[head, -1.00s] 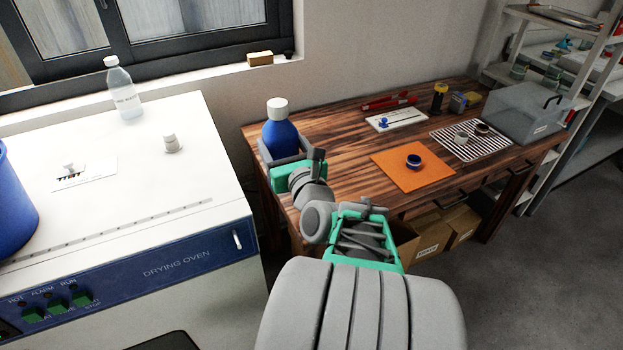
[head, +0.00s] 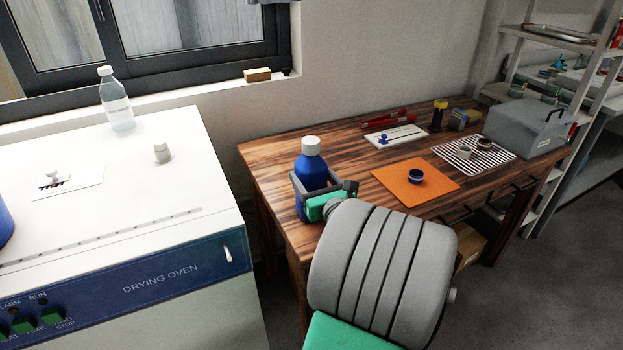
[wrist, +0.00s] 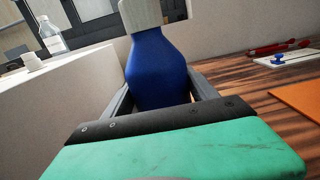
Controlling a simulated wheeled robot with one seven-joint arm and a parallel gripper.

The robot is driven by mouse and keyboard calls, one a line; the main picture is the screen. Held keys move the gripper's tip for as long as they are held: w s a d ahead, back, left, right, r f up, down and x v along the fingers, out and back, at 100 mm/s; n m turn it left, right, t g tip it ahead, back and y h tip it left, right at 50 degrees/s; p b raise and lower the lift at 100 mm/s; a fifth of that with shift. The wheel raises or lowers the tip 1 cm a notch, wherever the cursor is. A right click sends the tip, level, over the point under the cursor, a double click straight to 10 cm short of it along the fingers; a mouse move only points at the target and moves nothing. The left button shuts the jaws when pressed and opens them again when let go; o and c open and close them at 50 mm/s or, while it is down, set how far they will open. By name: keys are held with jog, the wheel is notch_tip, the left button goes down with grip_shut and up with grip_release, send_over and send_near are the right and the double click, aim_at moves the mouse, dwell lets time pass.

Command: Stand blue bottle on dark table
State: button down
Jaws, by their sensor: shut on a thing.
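The blue bottle (head: 311,172) has a white cap and is upright at the left end of the dark wooden table (head: 260,162). My gripper (head: 313,186) is shut around the bottle's body, a grey finger on each side. In the wrist view the bottle (wrist: 158,68) stands between the two fingers of the gripper (wrist: 160,95), and its cap is cut off by the top edge. The bottle's base is hidden in the wrist view, and I cannot tell whether it touches the table.
The drying oven (head: 120,200) stands left of the table, with a clear bottle (head: 117,103) and a small white jar (head: 162,152) on top. An orange mat (head: 440,178), a white tray (head: 396,136), a wire rack (head: 490,158) and a grey box (head: 520,130) occupy the table.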

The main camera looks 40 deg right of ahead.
jog(key=shift+c, duration=1.2)
grip_release()
jog(key=shift+f, duration=0.1)
jog(key=shift+r, duration=0.2)
jog(key=b+v, duration=0.1)
jog(key=v, duration=1.1)
jog(key=shift+b, duration=0.35)
jog(key=shift+f, duration=0.1)
